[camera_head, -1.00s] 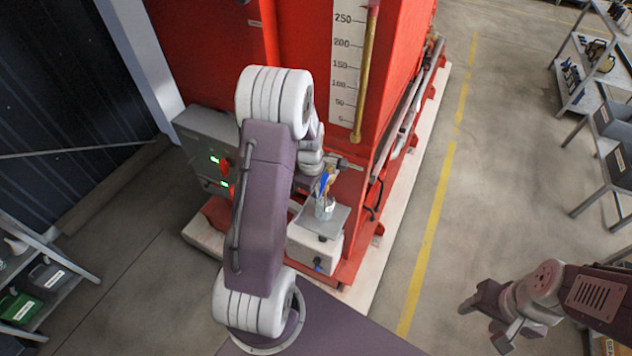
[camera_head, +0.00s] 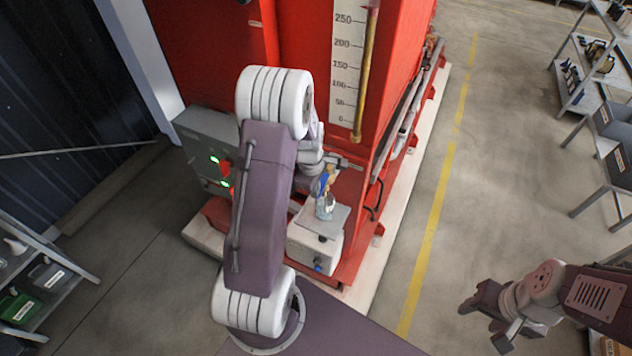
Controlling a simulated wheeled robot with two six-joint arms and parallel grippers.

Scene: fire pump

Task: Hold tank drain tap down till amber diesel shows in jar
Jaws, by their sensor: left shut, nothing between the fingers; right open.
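The red tank (camera_head: 330,25) stands ahead with a white level scale (camera_head: 346,60) and a brass sight tube (camera_head: 364,85). What the jar holds is too small to tell. The drain tap's blue lever (camera_head: 323,183) shows just above the jar. My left gripper (camera_head: 320,186) is shut with nothing in it, at the tap and partly hidden by my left arm. I cannot tell whether it touches the lever. My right gripper (camera_head: 482,322) is open and empty, over the floor at lower right.
A grey control box (camera_head: 200,135) with green lights stands left of the tap. The floor right of the skid is clear.

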